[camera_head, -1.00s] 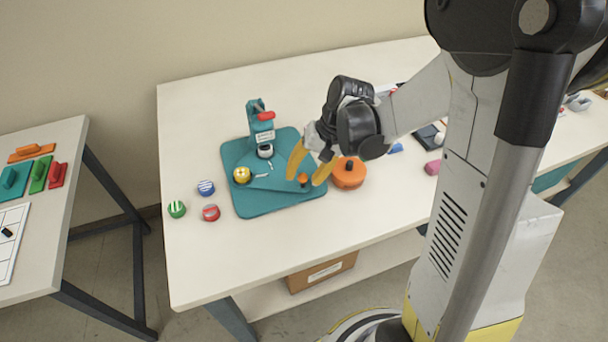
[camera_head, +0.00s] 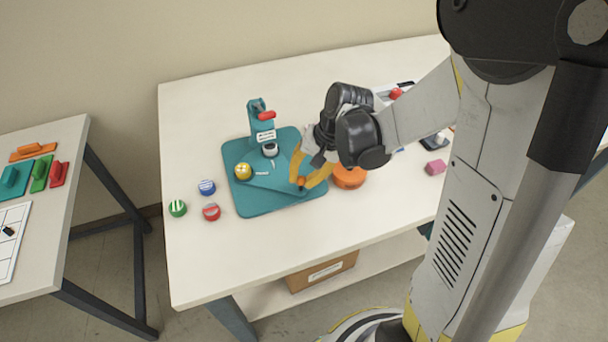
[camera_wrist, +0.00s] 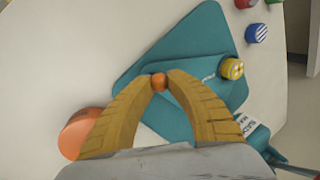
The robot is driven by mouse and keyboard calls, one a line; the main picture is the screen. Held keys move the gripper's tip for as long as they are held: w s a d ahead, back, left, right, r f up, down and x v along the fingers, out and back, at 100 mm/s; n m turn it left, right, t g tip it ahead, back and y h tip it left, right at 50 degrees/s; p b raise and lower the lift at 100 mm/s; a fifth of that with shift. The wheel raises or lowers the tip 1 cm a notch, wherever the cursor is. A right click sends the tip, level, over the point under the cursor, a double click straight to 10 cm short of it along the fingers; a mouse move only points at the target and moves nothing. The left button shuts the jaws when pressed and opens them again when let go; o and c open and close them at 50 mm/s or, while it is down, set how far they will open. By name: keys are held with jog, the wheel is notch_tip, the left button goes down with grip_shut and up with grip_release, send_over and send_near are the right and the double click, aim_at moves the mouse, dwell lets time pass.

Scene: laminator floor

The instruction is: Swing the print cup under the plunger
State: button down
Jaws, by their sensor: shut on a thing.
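The teal hand press (camera_head: 258,125) stands at the back of its teal base plate (camera_head: 250,207), with a red lever (camera_head: 266,115) and a round plunger (camera_head: 270,151) facing down. A teal swing plate lies on the base. A yellow striped print cup (camera_head: 243,171) sits at its left end, left of the plunger and not under it; the cup also shows in the wrist view (camera_wrist: 232,68). My gripper (camera_head: 301,182) is shut on the small orange knob (camera_wrist: 159,82) at the plate's other end. The fingertips hide part of the knob.
Green (camera_head: 177,208), blue (camera_head: 207,187) and red (camera_head: 211,212) round pieces lie left of the base. A larger orange round object (camera_head: 349,177) stands close beside my gripper, to the right. The table's front area is clear.

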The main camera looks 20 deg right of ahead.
jog(key=shift+s+a+m+t+h, duration=0.25)
jog(key=shift+s+a+m, duration=0.1)
jog(key=shift+a+m, duration=0.55)
jog(key=shift+s+a+m+t+h, duration=0.3)
jog(key=shift+a+m, duration=0.25)
jog(key=shift+m, duration=0.55)
jog(key=shift+s+a+m+t+h, duration=0.1)
jog(key=shift+a+m+t+h, duration=0.15)
jog(key=shift+a+m, duration=0.85)
jog(key=shift+a+m+h, duration=0.4)
jog(key=shift+a+m, duration=0.4)
jog(key=shift+m, duration=0.4)
jog(key=shift+w+a+m+t+h, duration=0.15)
jog(key=shift+w+a+m+h, duration=0.15)
jog(key=shift+a+m, duration=0.45)
jog(key=shift+w+a+m+t+h, duration=0.25)
jog(key=shift+a+m, duration=0.3)
jog(key=shift+m, duration=0.4)
jog(key=shift+w+a+m+h, duration=0.25)
jog(key=shift+a+m, duration=0.1)
jog(key=shift+m, duration=0.2)
jog(key=shift+w+a+m+h, duration=0.2)
jog(key=shift+a+m, duration=0.15)
jog(key=shift+m, duration=0.2)
jog(key=shift+b, duration=0.3)
jog(key=c, duration=1.2)
grip_release()
jog(key=shift+w, duration=0.1)
jog(key=shift+c, duration=0.2)
jog(key=shift+a+r, duration=0.1)
